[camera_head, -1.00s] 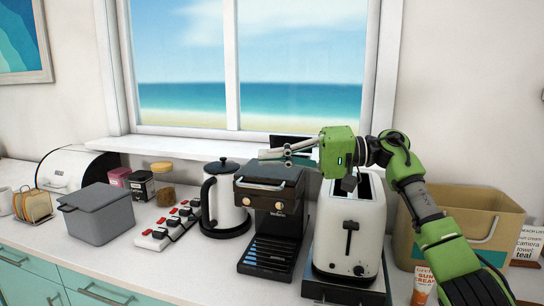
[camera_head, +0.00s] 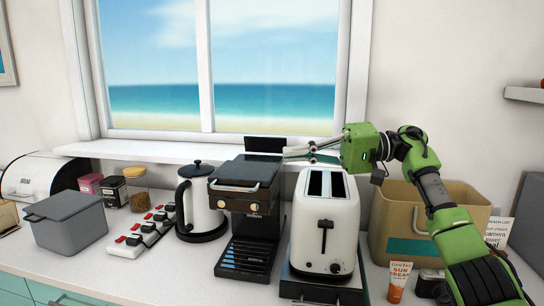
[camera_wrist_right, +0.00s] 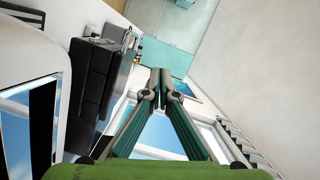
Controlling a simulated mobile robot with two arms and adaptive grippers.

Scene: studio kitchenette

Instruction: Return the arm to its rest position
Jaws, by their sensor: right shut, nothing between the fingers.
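My right arm, green and black, reaches in from the right in the head view. Its right gripper (camera_head: 287,154) points left, level with the window sill behind the coffee machine and toaster. The fingers are shut together with nothing between them. In the right wrist view the two fingers (camera_wrist_right: 160,78) meet at their tips. The white toaster (camera_head: 324,222) stands below the gripper, with both slots showing empty. The black coffee machine (camera_head: 245,200) stands left of it. My left gripper is in neither view.
A tan bin (camera_head: 405,225) stands behind my forearm, with a sun cream tube (camera_head: 398,282) in front. A white kettle (camera_head: 200,205), a power strip (camera_head: 145,232), a grey box (camera_head: 65,222) and a bread bin (camera_head: 35,178) line the counter leftward. A shelf (camera_head: 525,95) juts from the right wall.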

